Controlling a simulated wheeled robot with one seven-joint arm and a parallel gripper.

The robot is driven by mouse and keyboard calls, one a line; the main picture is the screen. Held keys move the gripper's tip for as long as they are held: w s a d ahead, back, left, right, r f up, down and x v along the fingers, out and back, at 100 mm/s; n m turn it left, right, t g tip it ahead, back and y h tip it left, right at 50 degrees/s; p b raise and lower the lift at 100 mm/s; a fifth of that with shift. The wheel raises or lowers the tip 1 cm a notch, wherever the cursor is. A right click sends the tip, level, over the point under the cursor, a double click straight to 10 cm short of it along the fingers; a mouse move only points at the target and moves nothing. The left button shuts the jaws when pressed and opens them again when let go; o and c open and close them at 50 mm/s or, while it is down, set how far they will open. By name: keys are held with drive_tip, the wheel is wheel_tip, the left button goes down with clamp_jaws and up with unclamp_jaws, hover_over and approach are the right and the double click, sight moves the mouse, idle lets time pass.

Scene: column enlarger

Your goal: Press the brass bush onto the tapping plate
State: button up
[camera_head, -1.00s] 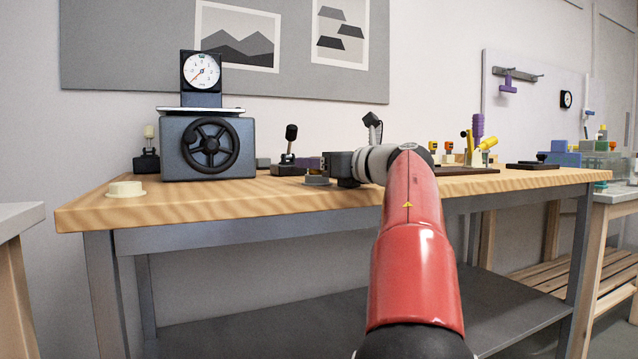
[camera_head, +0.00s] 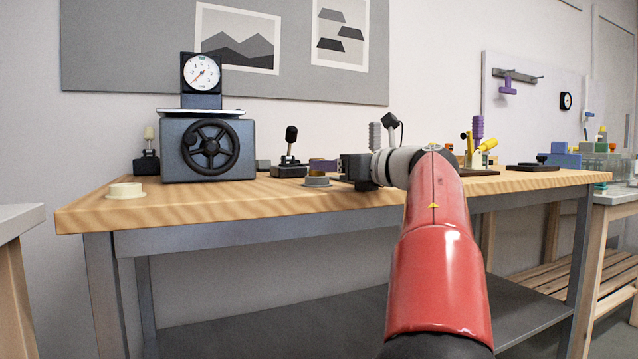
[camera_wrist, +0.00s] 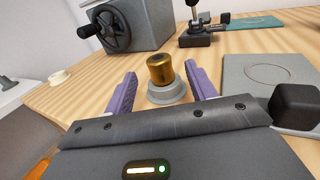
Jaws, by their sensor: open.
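The brass bush (camera_wrist: 160,69) is a short gold cylinder with a hole in its top. It stands upright on a round grey stepped base (camera_wrist: 168,93) on the wooden bench; this base also shows in the head view (camera_head: 317,182). My gripper (camera_wrist: 161,72) is open, its purple fingers to the left and right of the bush with visible gaps. In the head view my gripper (camera_head: 323,165) points left over the bench, and I cannot make out the bush there. A flat grey plate with a ring mark (camera_wrist: 270,73), possibly the tapping plate, lies to the right in the wrist view.
A blue-grey box with a black handwheel and dial (camera_head: 207,148) stands on the bench's left. A cream disc (camera_head: 126,190) lies near the front left edge. A lever on a black block (camera_head: 290,168) stands behind my gripper.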

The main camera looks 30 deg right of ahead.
drive_tip(key=shift+s+d, duration=0.25)
drive_tip(key=shift+s, duration=0.4)
drive_tip(key=v, duration=0.8)
